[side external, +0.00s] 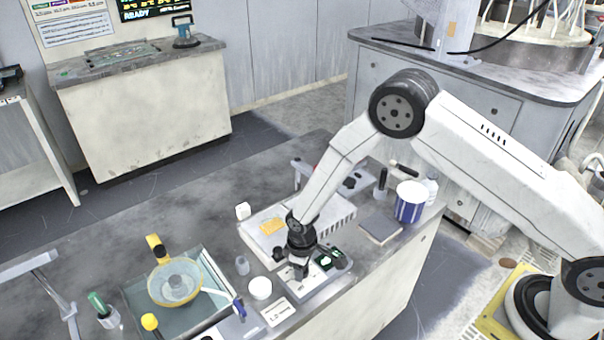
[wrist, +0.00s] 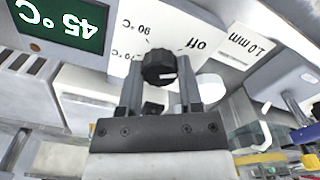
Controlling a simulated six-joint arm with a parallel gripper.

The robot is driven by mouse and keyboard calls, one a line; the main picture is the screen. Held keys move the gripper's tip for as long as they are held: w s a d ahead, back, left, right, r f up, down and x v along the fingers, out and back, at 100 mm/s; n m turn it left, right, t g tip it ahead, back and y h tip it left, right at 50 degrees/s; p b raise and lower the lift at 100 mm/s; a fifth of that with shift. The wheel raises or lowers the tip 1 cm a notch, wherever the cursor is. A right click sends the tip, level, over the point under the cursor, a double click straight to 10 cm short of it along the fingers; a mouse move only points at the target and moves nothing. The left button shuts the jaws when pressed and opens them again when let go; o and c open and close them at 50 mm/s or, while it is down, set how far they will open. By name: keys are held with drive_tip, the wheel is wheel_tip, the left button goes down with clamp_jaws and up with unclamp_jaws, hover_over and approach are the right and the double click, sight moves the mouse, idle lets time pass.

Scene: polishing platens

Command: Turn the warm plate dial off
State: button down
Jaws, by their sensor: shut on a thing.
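The warm plate (side external: 262,243) is a low white unit on the grey bench in the side view. Its front panel has a green display (wrist: 62,22) reading 45 °C, upside down in the wrist view. The black round dial (wrist: 159,68) sits between my fingers, near printed "off" (wrist: 193,44) and "90 °C" marks. My gripper (wrist: 160,80) is shut on the dial, one finger on each side. A pale mark shows low on the dial, but I cannot tell its exact setting. In the side view my gripper (side external: 299,270) points down at the panel and hides the dial.
A glass tray (side external: 135,293) with a yellow-rimmed dish (side external: 160,291) is to the left. A blue-and-white tub (side external: 409,207) and a grey block (side external: 380,229) stand right.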

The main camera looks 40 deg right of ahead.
drive_tip(key=shift+s+n, duration=0.15)
drive_tip(key=shift+n, duration=1.25)
drive_tip(key=shift+c, duration=1.3)
unclamp_jaws()
drive_tip(key=shift+r, duration=0.15)
drive_tip(key=shift+r, duration=3.75)
